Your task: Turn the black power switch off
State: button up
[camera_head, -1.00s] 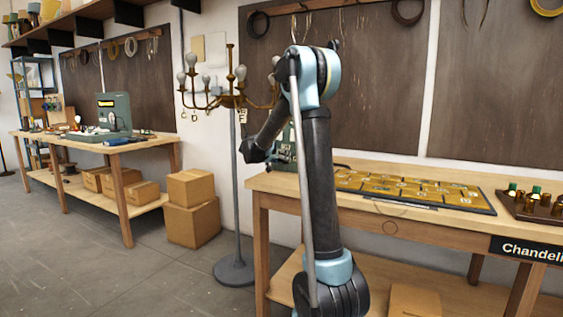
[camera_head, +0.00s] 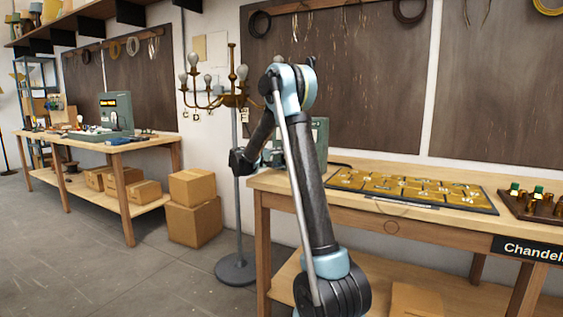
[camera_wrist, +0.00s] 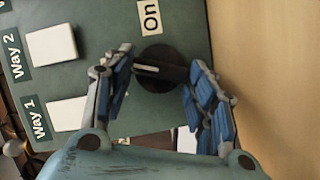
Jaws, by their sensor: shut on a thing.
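The black power switch (camera_wrist: 158,82) is a round knob with a raised bar on a grey-green panel (camera_wrist: 100,20) in the wrist view. A pale mark on its bar points left in the picture. A label reading "On" (camera_wrist: 150,17) is just above the knob. My gripper (camera_wrist: 161,64) has its blue-padded fingers on either side of the knob and is shut on it. The same panel (camera_head: 319,133) stands partly hidden behind my arm at the left end of the right-hand workbench in the head view.
White rectangular switches (camera_wrist: 51,45) labelled "Way 2" and "Way 1" lie left of the knob. A brass chandelier (camera_head: 231,99) stands close behind my arm. A flat board of yellow compartments (camera_head: 415,190) lies on the bench (camera_head: 360,208). Cardboard boxes (camera_head: 194,221) sit on the floor.

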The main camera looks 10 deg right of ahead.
jog(key=shift+a+f+n+t+h, duration=0.1)
jog(key=shift+f+n+t+h, duration=0.2)
jog(key=shift+n, duration=0.65)
jog(key=shift+a+f+n+h, duration=0.1)
jog(key=shift+n+h, duration=0.3)
jog(key=shift+n, duration=0.55)
jog(key=o, duration=1)
jog(key=shift+w, duration=0.1)
jog(key=shift+o, duration=0.2)
jog(key=v, duration=1.2)
